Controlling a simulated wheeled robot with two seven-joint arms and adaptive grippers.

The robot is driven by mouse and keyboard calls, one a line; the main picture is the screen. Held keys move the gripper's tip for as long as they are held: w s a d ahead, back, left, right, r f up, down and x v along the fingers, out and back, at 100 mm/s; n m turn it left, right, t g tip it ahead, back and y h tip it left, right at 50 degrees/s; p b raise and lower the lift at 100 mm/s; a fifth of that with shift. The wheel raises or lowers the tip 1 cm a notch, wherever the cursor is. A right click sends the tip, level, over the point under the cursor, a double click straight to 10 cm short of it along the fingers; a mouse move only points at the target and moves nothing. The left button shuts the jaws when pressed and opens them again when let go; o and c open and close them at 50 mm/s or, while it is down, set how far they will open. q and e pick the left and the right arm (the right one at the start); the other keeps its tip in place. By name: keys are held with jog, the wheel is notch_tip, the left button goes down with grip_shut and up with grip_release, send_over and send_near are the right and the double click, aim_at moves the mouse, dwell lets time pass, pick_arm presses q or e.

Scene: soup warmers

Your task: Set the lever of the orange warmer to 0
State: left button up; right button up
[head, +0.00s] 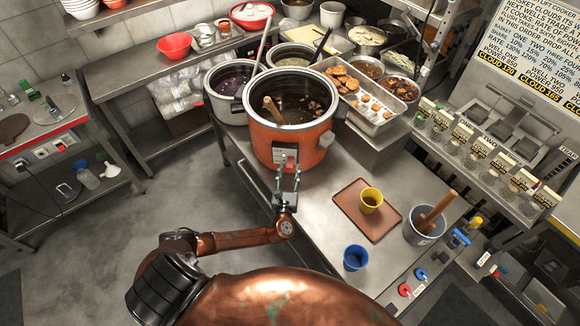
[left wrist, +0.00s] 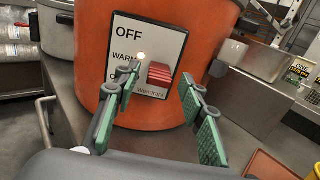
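The orange warmer (head: 285,142) stands on the steel counter, a ladle handle leaning in its dark soup. On its front is a white panel (left wrist: 127,42) with OFF at the top, WARM below, and a lowest line partly hidden behind my finger. The red ridged lever (left wrist: 160,74) sticks out from the panel, about level with WARM or slightly below. A small light (left wrist: 141,56) glows beside it. My left gripper (head: 287,168) is in front of the panel, its green-padded fingers (left wrist: 158,98) open, the lever appearing between them; I cannot see contact. My right gripper is not in view.
Other soup pots (head: 231,84) stand behind and left of the warmer. A metal food tray (head: 372,117) is close on its right. A brown tray (head: 347,205) with a yellow cup, a blue cup (head: 356,258) and a grey bucket (head: 420,235) are on the counter to the right.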

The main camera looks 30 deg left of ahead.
aim_at(290, 161)
pick_arm(q)
jog(key=shift+x, duration=1.15)
jog(key=shift+c, duration=0.6)
grip_shut()
